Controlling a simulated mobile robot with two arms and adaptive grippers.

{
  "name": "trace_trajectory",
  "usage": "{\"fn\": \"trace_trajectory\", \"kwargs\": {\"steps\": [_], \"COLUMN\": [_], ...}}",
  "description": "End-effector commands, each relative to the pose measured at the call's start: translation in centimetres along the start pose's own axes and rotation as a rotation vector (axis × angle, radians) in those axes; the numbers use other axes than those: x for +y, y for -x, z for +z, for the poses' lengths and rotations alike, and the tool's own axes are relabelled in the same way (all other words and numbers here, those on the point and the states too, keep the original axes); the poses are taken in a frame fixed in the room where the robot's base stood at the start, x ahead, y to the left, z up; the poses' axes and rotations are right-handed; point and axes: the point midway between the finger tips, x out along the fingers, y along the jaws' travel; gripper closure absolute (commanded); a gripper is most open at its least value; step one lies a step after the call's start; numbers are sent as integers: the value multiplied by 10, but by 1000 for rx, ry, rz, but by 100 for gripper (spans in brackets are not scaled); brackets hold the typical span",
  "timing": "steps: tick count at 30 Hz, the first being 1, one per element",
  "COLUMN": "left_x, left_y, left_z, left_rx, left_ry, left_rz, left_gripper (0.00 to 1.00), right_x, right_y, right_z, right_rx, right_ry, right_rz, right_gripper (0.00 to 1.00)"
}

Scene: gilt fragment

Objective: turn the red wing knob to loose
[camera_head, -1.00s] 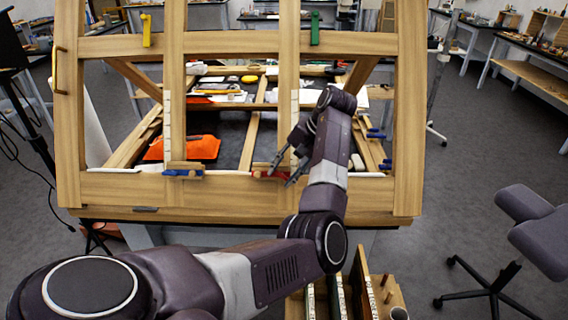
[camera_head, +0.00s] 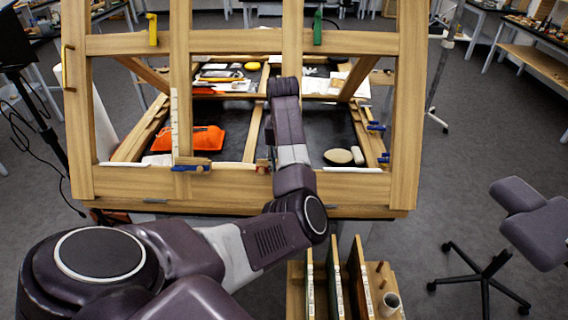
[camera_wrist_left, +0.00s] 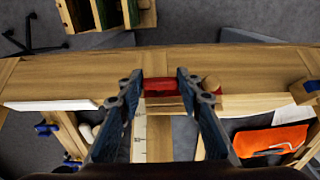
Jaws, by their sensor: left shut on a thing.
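The red wing knob (camera_wrist_left: 161,86) sits on the lower rail of the wooden frame, seen in the left wrist view. My left gripper (camera_wrist_left: 162,80) is shut on it, one finger at each end of the red piece. In the head view, my left arm (camera_head: 290,150) reaches up to the rail and hides the red knob and the fingers. My right gripper is in neither view.
A blue wing knob (camera_head: 190,169) is on the same rail to the left. Green (camera_head: 318,28) and yellow (camera_head: 152,30) pieces are on the upper rail. An orange cloth (camera_head: 195,139) lies behind the frame. A wooden rack (camera_head: 296,290) stands below in front.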

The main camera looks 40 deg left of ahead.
Motion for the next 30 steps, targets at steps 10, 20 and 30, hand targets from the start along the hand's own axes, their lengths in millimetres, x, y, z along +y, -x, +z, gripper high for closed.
{"fn": "trace_trajectory", "kwargs": {"steps": [10,20,30], "left_x": [0,0,0], "left_y": [-3,-2,8], "left_z": [3,2,0], "left_rx": [-9,-6,-1], "left_ry": [5,4,5], "left_rz": [7,6,6], "left_gripper": [91,49,49], "right_x": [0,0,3], "right_y": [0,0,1], "right_z": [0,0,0], "right_rx": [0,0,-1], "right_ry": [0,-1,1], "right_rz": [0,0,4], "right_gripper": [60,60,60]}}
